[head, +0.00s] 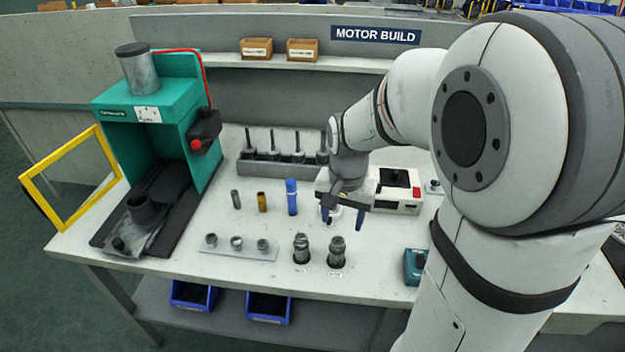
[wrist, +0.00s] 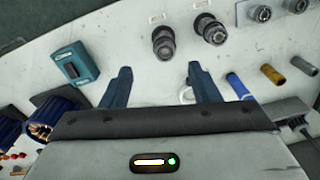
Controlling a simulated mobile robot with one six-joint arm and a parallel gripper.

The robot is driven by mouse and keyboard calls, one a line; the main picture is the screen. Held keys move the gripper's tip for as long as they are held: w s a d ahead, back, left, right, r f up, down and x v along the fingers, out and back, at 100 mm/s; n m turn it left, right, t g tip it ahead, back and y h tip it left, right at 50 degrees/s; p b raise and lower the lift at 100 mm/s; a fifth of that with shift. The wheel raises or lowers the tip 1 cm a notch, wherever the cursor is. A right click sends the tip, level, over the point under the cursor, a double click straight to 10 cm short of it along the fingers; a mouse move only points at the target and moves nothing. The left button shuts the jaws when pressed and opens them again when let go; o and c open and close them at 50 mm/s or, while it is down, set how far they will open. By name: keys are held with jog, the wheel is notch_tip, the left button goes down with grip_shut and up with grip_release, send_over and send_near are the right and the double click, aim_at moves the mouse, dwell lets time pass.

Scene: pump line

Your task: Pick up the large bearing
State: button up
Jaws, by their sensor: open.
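Three metal bearing-like rings sit on a flat grey plate (head: 225,252) near the table's front; the left ring (head: 211,239), middle ring (head: 237,243) and right ring (head: 263,245) look close in size, so I cannot tell which is the large bearing. In the wrist view, two rings show at the upper right, one ring (wrist: 263,13) nearer the jaws. My gripper (head: 343,217) is open and points down, right of the plate. In the wrist view my gripper (wrist: 159,68) holds nothing. A pale round part (wrist: 187,93) is partly hidden behind one finger.
Two dark metal fittings (head: 301,249) (head: 337,252) stand between plate and gripper. Grey, yellow (head: 262,202) and blue (head: 291,197) cylinders stand behind the plate. A teal box (head: 415,266) is at the right front. A green press (head: 150,120) stands left; a grey rack (head: 262,168) is behind.

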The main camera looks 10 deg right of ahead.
aim_at(337, 244)
jog(key=shift+m, duration=0.5)
jog(key=f, duration=0.3)
jog(key=w+f, duration=0.1)
jog(key=f, duration=0.2)
jog(key=w+f, duration=0.1)
jog(key=f, duration=0.2)
jog(key=shift+f+p, duration=0.15)
jog(key=shift+p, duration=0.15)
jog(key=shift+c, duration=0.2)
jog(key=c, duration=0.8)
notch_tip(337, 244, up, 10)
jog(key=shift+r, duration=0.1)
